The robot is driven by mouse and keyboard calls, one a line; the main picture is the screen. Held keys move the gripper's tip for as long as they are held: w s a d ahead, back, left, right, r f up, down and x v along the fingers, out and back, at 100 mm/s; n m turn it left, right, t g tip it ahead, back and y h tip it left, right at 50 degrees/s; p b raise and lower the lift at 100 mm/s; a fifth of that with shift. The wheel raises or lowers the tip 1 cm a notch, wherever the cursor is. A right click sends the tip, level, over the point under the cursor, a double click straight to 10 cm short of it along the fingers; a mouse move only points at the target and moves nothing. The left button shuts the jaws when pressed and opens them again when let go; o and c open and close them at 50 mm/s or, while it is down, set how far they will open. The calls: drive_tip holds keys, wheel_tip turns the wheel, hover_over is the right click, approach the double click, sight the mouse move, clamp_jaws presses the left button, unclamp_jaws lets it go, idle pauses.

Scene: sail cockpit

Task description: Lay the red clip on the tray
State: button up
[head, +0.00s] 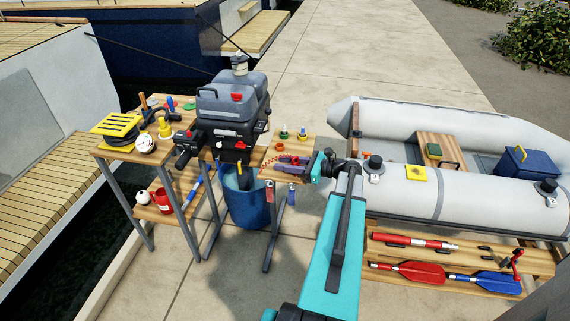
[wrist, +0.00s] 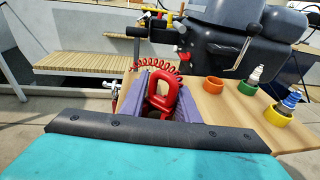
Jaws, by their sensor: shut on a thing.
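My gripper (head: 286,163) is shut on the red clip (wrist: 162,92), which sits between its two purple fingers in the wrist view. A red coiled cord (wrist: 150,66) shows just beyond the clip, and in the head view the cord (head: 270,157) shows at the fingertips. The fingers are over or beside a small wooden surface (wrist: 205,110); the gap between them and the wood cannot be told. I cannot tell which surface is the tray.
An orange ring (wrist: 215,86), a green ring with a spark plug (wrist: 249,86) and a yellow ring (wrist: 278,115) stand on the wood. The grey outboard motor (head: 233,100) stands left, above a blue bucket (head: 246,205). A grey inflatable boat (head: 450,190) lies right.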

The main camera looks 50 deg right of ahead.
drive_tip(key=shift+f, duration=0.25)
drive_tip(key=shift+f, duration=0.15)
drive_tip(key=o, duration=1.2)
drive_tip(key=shift+c, duration=0.2)
drive_tip(key=shift+r, duration=0.2)
drive_tip(key=shift+s+d, duration=0.3)
drive_tip(key=shift+s, duration=0.3)
drive_tip(key=b+v, duration=0.2)
drive_tip(key=v, duration=0.8)
drive_tip(key=shift+s+b, duration=0.3)
drive_tip(key=shift+s, duration=0.05)
drive_tip(key=shift+d, duration=0.15)
